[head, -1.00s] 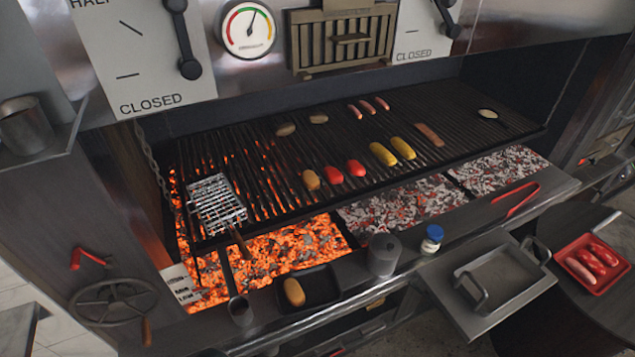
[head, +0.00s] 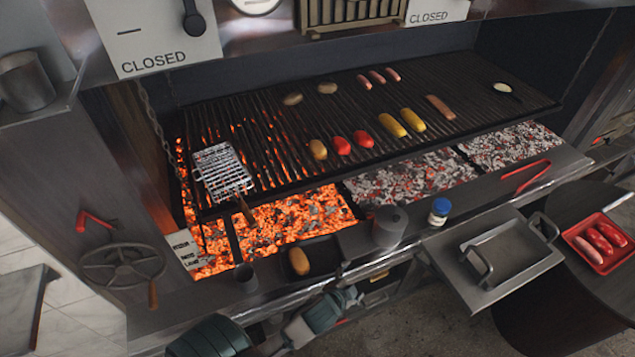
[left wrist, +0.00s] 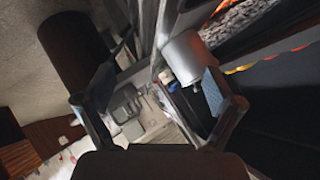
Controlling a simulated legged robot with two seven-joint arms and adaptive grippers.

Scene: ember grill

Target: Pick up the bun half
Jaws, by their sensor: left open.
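A tan, rounded bun-like piece (head: 299,261) lies in a small dark tray (head: 322,252) on the front ledge. More tan pieces lie on the grill grate, one at the front (head: 318,149) and two toward the back; I cannot tell for sure which are bun halves. My left gripper (head: 350,298) is low in front of the ledge, below and to the right of the tray. In the left wrist view its two fingers (left wrist: 158,100) stand apart with nothing held between them. The bun piece is not clear in that view. My right gripper is out of view.
Hot coals (head: 285,225) glow under the grate. A wire basket (head: 222,172) lies on the grate's left.

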